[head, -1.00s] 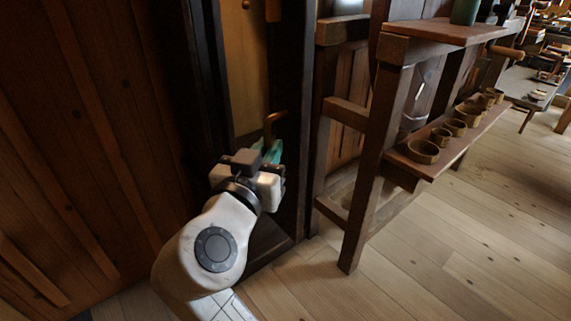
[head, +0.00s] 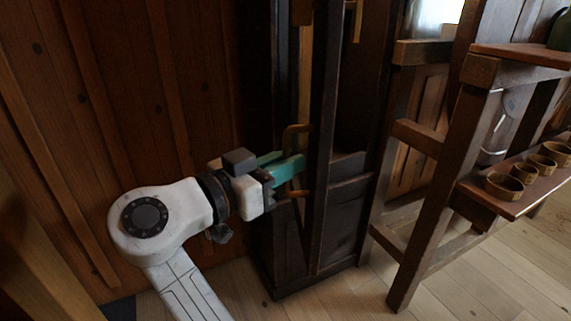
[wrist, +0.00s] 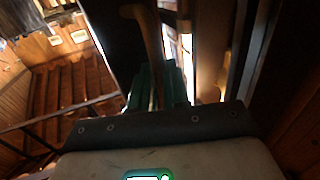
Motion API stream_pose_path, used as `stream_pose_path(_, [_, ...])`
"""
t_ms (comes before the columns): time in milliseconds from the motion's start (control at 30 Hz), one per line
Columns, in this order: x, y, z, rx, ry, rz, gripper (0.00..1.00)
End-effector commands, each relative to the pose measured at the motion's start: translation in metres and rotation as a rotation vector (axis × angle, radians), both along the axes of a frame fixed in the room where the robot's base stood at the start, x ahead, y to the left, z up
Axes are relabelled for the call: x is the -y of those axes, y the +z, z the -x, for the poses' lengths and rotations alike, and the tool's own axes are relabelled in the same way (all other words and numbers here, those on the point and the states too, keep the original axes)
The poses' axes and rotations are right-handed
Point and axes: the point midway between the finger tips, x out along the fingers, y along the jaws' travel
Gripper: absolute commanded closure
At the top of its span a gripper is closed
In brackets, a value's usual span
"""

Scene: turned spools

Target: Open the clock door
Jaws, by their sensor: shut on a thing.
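The clock is a tall dark wooden case (head: 345,210) against the wall in the head view. Its narrow framed door (head: 323,140) stands ajar, seen steeply from the side, with the dark inside of the case showing to its right. A curved orange-brown handle (head: 299,128) sticks out from the door. My gripper (head: 290,168) has teal fingers shut on this handle; its lower end shows below them. In the wrist view the handle (wrist: 147,35) runs down between the teal fingers (wrist: 165,85). The exact contact is partly hidden by the fingers.
A wooden shelf stand (head: 440,190) with several small cups (head: 505,185) stands right of the clock. A plank wall (head: 120,100) rises close behind my arm on the left. Pale floorboards (head: 480,275) are clear at the front right.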

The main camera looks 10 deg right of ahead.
Motion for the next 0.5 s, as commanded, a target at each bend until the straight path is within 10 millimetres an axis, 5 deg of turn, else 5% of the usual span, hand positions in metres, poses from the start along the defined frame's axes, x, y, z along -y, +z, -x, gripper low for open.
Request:
stream_pose_path(167, [0.0049,0.0017,-0.0062,-0.001,0.006,-0.004,1.0])
stream_pose_path(200, [0.005,0.0018,-0.0062,-0.001,0.006,-0.004,0.83])
stream_pose_path(300, [0.0043,0.0019,-0.0059,0.0,0.007,-0.002,0.73])
stream_pose_path(500, [0.0024,0.0016,-0.0046,0.0,0.01,0.0,0.68])
